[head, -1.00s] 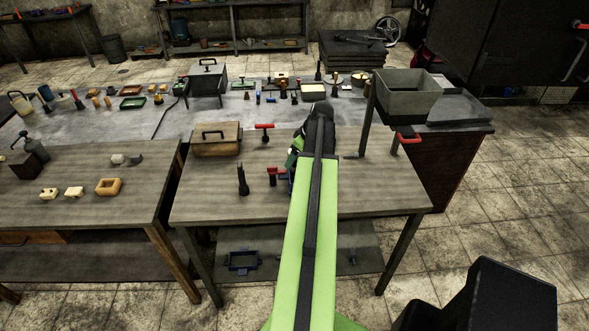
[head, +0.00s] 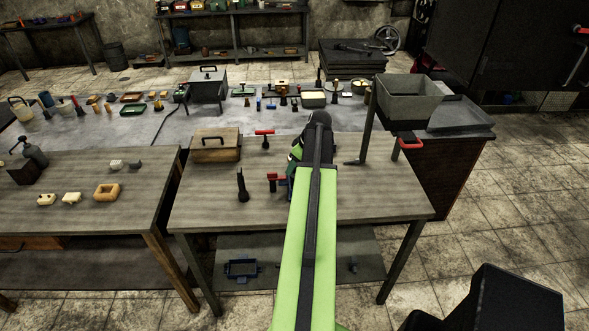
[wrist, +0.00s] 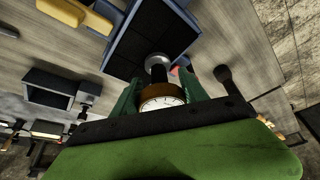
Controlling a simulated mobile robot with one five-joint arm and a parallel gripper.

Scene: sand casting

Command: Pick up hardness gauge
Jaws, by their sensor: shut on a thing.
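The hardness gauge (wrist: 163,103) shows in the wrist view as a round white dial with a brown rim and a metal stem beyond it. My gripper (wrist: 160,76) has its green fingers on either side of the gauge and is shut on it. Whether the gauge's foot touches anything below cannot be told. In the head view my arm hides the gauge and most of my gripper, over the right part of the near wooden table (head: 215,208).
A lidded wooden box (head: 216,149), red-handled tool (head: 264,137) and dark upright tool (head: 242,187) stand left of my arm. A grey hopper (head: 408,98) on a post stands to the right. A dark, blue-edged block (wrist: 140,45) lies close beyond the gauge.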

